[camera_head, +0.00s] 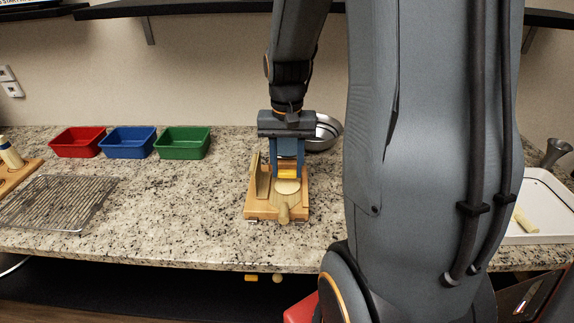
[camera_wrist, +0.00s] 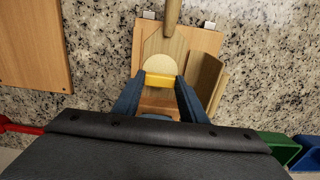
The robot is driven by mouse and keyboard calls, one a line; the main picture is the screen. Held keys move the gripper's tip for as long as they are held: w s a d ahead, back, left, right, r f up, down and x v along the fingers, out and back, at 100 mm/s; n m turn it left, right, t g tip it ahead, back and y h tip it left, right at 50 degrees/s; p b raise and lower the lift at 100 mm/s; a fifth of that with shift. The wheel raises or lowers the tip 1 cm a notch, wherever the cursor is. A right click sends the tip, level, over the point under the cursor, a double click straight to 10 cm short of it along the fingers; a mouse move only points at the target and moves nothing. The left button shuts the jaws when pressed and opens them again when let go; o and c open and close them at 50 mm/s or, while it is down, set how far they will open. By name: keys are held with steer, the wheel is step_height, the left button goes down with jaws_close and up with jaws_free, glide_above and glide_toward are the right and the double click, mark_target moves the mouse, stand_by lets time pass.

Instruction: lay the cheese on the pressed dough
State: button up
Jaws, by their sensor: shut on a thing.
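The pressed dough (camera_head: 287,188) is a pale flat disc on the wooden press (camera_head: 262,213); it also shows in the wrist view (camera_wrist: 158,62). The press stands on the counter with its hinged board raised at the side and its handle toward the counter's front edge. My gripper (camera_head: 287,172) is shut on the yellow cheese (camera_wrist: 160,81), a small block held crosswise between the blue fingers. In both views the cheese overlaps the dough's edge on the side toward my gripper. I cannot tell whether it touches the dough.
Red (camera_head: 78,142), blue (camera_head: 128,141) and green (camera_head: 182,142) bins stand at the back left. A wire rack (camera_head: 60,201) lies at the left. A metal bowl (camera_head: 325,132) is behind my gripper. A white tray (camera_head: 541,195) with a pale stick (camera_head: 525,220) is at right.

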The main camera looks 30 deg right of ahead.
mark_target(287, 172)
steer(key=shift+f, duration=0.25)
steer(key=shift+f, duration=0.35)
steer(key=o, duration=1)
step_height(287, 172, up, 13)
steer(key=shift+r+b, duration=0.1)
steer(key=shift+b, duration=0.6)
